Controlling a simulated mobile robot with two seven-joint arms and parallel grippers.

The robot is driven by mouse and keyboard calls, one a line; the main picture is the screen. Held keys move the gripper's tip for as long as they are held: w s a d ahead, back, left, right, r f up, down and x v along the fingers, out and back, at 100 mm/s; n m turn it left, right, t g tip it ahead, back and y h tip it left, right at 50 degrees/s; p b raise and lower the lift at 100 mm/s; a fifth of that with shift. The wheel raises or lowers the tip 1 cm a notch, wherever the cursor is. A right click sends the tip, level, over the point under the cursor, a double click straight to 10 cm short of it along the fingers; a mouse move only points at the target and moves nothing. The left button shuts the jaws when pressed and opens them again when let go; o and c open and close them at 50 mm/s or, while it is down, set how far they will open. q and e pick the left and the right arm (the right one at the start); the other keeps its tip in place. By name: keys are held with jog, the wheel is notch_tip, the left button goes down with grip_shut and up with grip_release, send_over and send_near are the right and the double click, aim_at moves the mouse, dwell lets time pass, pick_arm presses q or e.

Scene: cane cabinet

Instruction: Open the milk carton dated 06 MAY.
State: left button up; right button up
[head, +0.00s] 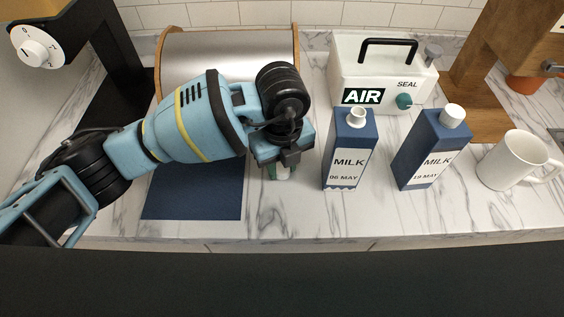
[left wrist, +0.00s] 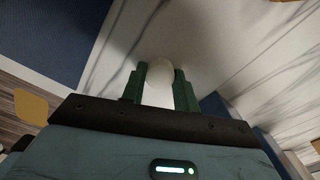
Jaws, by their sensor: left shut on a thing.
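The milk carton marked 06 MAY (head: 344,160) is blue with a white label and stands upright on the marble counter. Its white spout (head: 357,117) shows an open, uncapped neck. My left gripper (head: 280,172) is left of this carton, apart from the spout, and points down over the counter. In the left wrist view its green fingers (left wrist: 159,88) are shut on a white round cap (left wrist: 159,80). A second carton, marked 19 MAY (head: 424,150), stands to the right with its white cap (head: 452,115) on. My right gripper is not in view.
A white AIR sealer box (head: 350,72) with a black handle stands behind the cartons. A white mug (head: 513,160) is at the right. A dark blue mat (head: 195,195) lies left of my gripper. Bare marble shows along the front edge.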

aim_at(282, 168)
pick_arm(q)
jog(key=shift+f, duration=0.15)
jog(key=o, duration=1.1)
jog(key=shift+r+p, duration=0.45)
jog(key=shift+r, duration=5.7)
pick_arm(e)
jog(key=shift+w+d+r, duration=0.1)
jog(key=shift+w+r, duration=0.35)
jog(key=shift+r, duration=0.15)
pick_arm(q)
jog(key=shift+s, duration=0.1)
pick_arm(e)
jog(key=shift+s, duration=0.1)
